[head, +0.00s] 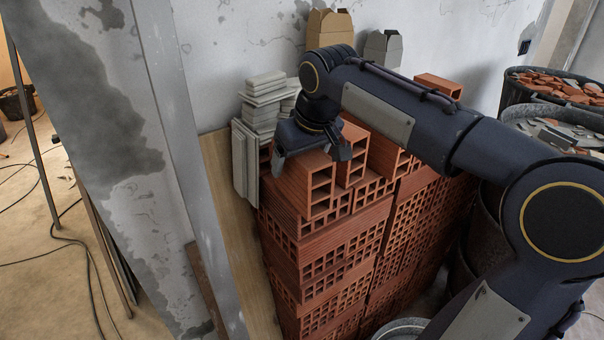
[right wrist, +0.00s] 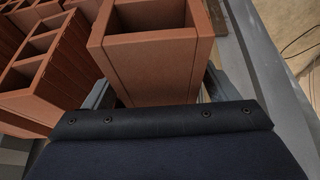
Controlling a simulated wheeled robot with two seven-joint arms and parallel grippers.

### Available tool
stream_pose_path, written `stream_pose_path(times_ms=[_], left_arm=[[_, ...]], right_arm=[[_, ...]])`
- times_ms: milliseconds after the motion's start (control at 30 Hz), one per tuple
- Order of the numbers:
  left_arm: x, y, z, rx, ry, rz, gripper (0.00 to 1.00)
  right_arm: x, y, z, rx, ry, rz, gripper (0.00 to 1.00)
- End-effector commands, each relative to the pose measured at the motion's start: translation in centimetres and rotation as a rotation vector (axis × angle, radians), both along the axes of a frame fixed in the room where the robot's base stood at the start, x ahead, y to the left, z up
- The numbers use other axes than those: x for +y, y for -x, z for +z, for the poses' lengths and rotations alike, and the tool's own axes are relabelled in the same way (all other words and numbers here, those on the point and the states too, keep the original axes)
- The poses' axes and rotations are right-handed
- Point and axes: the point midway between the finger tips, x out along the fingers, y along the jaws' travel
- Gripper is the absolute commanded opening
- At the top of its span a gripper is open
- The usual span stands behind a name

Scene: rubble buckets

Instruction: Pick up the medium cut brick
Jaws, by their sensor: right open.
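A short hollow red cut brick (head: 305,187) sits at the near left on top of the brick stack. My right gripper (head: 312,158) is directly above it, open, with one finger on each side. In the right wrist view the cut brick (right wrist: 152,65) stands between the two fingers, its hollow end facing the camera. The fingers are partly hidden behind it, and I cannot tell whether they touch it. Another hollow brick (head: 353,155) is close beside it on the right. My left gripper is not in view.
The brick stack (head: 330,255) fills the middle. Grey tiles (head: 262,98) stand at its left back, near a grey pillar (head: 95,120). Another brick (head: 437,84) lies at the back right. Buckets of rubble (head: 560,85) stand at the right. Two cardboard boxes (head: 328,27) are against the wall.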

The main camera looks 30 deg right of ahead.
Motion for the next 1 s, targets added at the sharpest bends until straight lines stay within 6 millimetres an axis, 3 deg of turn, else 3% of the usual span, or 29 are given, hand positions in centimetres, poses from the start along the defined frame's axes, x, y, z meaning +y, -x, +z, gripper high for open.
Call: stream_pose_path(times_ms=[567,1000], left_arm=[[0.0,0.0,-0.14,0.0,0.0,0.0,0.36],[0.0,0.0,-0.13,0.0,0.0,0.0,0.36]], right_arm=[[-0.01,0.01,-0.44,0.0,0.0,0.0,0.8],[0.0,0.01,-0.43,0.0,0.0,0.0,0.22]])
